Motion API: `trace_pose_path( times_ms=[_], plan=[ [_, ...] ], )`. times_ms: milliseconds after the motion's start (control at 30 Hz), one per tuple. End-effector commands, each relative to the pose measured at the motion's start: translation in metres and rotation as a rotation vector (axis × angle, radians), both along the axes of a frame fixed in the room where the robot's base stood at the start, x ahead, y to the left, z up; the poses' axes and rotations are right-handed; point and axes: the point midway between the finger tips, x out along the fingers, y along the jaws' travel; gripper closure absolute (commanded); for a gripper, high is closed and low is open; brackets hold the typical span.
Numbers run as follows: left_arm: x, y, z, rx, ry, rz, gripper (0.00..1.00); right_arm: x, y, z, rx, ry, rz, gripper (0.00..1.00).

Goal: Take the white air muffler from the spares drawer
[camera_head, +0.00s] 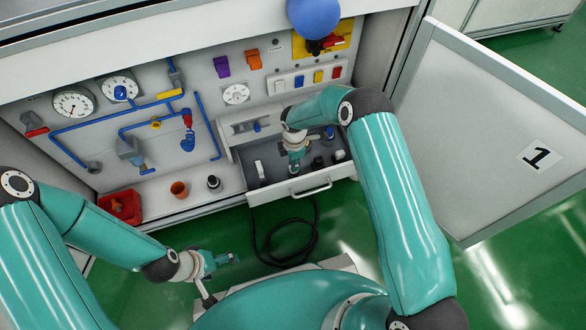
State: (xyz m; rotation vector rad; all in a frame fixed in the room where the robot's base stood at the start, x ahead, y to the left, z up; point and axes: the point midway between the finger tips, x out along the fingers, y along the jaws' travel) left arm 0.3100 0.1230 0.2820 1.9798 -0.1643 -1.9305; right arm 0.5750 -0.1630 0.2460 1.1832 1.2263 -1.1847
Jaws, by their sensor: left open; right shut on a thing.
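The spares drawer (262,197) is pulled out below the panel, with several small parts in it. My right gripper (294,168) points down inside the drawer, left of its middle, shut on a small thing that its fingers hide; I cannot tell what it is. A small white part (259,169) stands upright at the drawer's left, apart from the gripper. Another whitish part (340,155) lies at the right end. I cannot tell which white part is the air muffler. My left gripper (228,258) is open and empty, low in front of the cabinet, away from the drawer.
Black parts (318,163) sit right of my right gripper in the drawer. The drawer handle (312,188) is in front. A red bin (121,207) and an orange pot (179,189) stand left. An open door (490,130) marked 1 stands right. A black hose (290,250) lies on the floor.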

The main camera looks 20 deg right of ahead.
Motion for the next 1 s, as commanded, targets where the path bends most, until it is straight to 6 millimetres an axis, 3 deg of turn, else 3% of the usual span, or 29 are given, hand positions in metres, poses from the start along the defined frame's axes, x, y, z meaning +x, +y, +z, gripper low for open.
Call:
trace_pose_path(
  times_ms=[600,1000],
  plan=[
    [0.000,0.000,0.011,0.000,0.000,0.000,0.16,0.000,0.000,0.023,0.000,-0.001,0.000,1.00],
    [0.000,0.000,0.011,0.000,0.000,0.000,0.16,0.000,0.000,0.024,0.000,-0.001,0.000,1.00]
  ],
)
